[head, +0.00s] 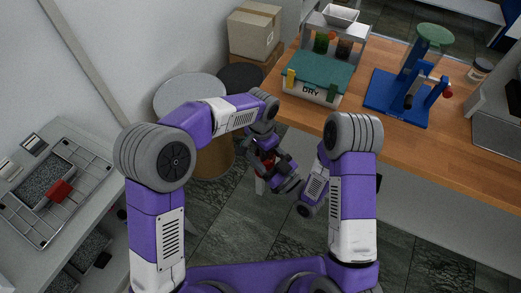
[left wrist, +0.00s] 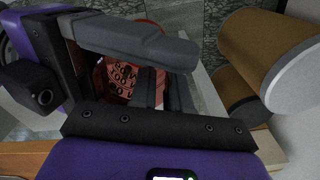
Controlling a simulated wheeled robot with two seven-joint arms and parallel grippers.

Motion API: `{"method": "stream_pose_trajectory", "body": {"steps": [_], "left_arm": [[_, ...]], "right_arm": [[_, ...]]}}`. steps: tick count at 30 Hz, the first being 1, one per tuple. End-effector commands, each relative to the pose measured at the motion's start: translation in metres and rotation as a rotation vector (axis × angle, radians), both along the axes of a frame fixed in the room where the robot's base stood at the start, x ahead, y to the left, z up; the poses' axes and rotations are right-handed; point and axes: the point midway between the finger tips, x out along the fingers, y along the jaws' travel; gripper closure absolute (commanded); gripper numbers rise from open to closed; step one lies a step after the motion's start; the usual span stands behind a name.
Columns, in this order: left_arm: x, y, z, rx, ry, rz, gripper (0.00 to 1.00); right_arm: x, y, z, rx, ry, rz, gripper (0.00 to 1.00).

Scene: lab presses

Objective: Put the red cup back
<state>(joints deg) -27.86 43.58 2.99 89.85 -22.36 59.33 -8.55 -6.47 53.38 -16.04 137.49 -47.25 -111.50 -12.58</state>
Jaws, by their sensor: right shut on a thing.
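The red cup (left wrist: 122,78), with dark lettering on its side, is among the fingers in the left wrist view. Only a small red patch of it shows between the grippers in the head view (head: 268,158). My right gripper (head: 275,168) is shut on the cup, held in the air in front of the bench; its grey finger (left wrist: 135,42) reaches across from the left in the left wrist view. My left gripper (head: 262,148) is right at the cup. Its fingers (left wrist: 165,95) point at the cup with little gap visible, and their contact is partly hidden.
A wooden bench (head: 395,135) at right carries a green-topped box marked DRY (head: 318,75), a blue press (head: 400,95) and a jar (head: 479,70). A round-topped stand (head: 190,92) and cardboard boxes (head: 254,30) are behind. A wire rack (head: 85,205) with a red block (head: 60,191) is at left.

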Motion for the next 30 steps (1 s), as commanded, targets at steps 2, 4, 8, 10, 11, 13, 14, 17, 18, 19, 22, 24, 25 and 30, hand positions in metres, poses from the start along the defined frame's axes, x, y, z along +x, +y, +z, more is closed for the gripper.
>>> {"method": "stream_pose_trajectory", "body": {"steps": [2,4,8,10,11,13,14,17,18,19,22,24,25,30], "left_arm": [[0.004,0.003,0.0,0.001,-0.008,0.007,1.0],[0.004,0.003,0.001,0.001,-0.009,0.009,1.0],[0.004,0.003,0.001,0.0,-0.01,0.008,1.0],[0.004,0.003,0.001,0.0,-0.009,0.008,1.0],[0.004,0.003,0.001,0.0,-0.009,0.007,1.0],[0.004,0.002,0.001,0.0,-0.008,0.007,1.0],[0.003,0.002,0.001,0.0,-0.008,0.007,1.0],[0.003,0.002,0.001,0.001,-0.007,0.006,1.0],[0.003,0.002,0.001,0.0,-0.006,0.006,1.0],[0.003,0.002,0.001,0.0,-0.006,0.006,1.0],[0.003,0.002,0.001,0.001,-0.006,0.005,1.0],[0.003,0.002,0.001,0.001,-0.006,0.005,1.0],[0.003,0.002,0.001,0.001,-0.006,0.005,1.0],[0.003,0.002,0.0,0.001,-0.006,0.005,1.0]], "right_arm": [[-0.001,0.0,0.0,0.001,0.001,0.002,0.92],[-0.001,0.0,0.0,0.002,0.002,0.002,0.28],[-0.001,0.0,0.0,0.002,0.002,0.003,0.08],[-0.001,0.0,0.0,0.002,0.001,0.003,0.02],[-0.001,0.0,0.0,0.001,0.002,0.002,0.02],[-0.001,0.0,0.0,0.001,0.002,0.002,0.02],[-0.001,0.0,0.0,0.002,0.002,0.002,0.02],[-0.001,0.0,0.0,0.001,0.002,0.002,0.02],[-0.002,0.0,0.0,0.001,0.002,0.002,0.02],[-0.002,-0.001,-0.001,0.001,0.002,0.001,0.02],[-0.007,-0.006,-0.004,0.0,0.004,0.001,0.02],[-0.014,-0.011,-0.007,0.001,0.006,0.0,0.02],[-0.017,-0.015,-0.009,0.0,0.006,-0.002,0.02],[-0.032,-0.028,-0.016,0.002,0.008,-0.003,0.02]]}}
